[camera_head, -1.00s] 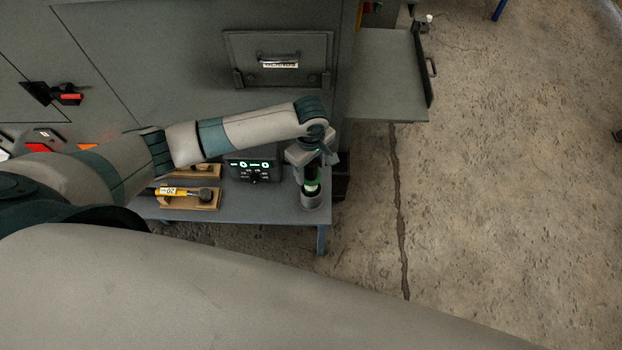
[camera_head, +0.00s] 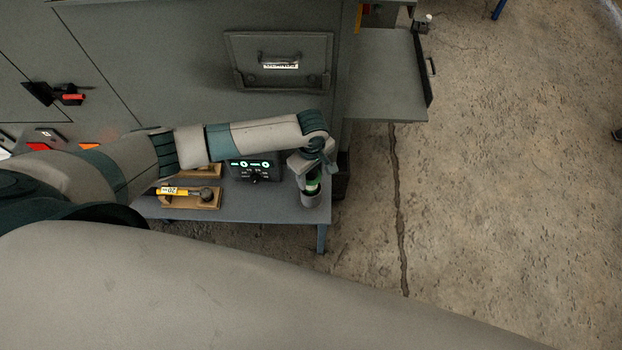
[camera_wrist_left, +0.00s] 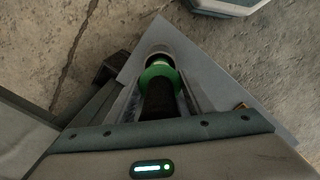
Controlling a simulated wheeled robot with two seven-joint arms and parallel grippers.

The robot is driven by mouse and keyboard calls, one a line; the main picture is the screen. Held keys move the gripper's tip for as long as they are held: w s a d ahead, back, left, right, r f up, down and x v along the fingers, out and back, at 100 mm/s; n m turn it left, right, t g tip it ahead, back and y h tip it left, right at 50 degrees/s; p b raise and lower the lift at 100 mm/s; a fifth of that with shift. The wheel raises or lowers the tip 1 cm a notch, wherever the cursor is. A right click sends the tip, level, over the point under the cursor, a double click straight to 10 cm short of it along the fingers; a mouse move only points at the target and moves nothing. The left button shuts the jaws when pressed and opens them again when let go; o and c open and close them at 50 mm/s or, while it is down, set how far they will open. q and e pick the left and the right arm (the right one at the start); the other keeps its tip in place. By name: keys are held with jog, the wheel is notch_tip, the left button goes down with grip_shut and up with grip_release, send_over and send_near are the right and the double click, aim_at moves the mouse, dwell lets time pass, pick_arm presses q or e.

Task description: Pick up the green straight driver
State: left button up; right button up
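The green straight driver (camera_head: 312,186) stands upright in a dark round holder (camera_head: 311,200) at the right end of the low grey table. My left gripper (camera_head: 310,170) is over it from above and hides most of its handle in the head view. In the left wrist view, the driver's black handle and green collar (camera_wrist_left: 159,72) lie between my two fingers (camera_wrist_left: 160,92). The fingers look apart, with a gap on each side of the handle. My right gripper is in neither view.
A dark control box (camera_head: 254,169) with lit dials is left of the holder on the table (camera_head: 262,207). A wooden block with a yellow-labelled tool (camera_head: 188,197) lies further left. A grey cabinet (camera_head: 200,60) stands behind; bare concrete floor is at right.

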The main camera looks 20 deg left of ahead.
pick_arm(q)
jog(key=shift+w+r, duration=0.1)
jog(key=shift+c, duration=1.4)
jog(key=shift+r, duration=0.1)
notch_tip(320, 180, up, 18)
jog(key=b, duration=0.1)
jog(key=shift+r+p, duration=1.4)
jog(key=shift+p, duration=1.4)
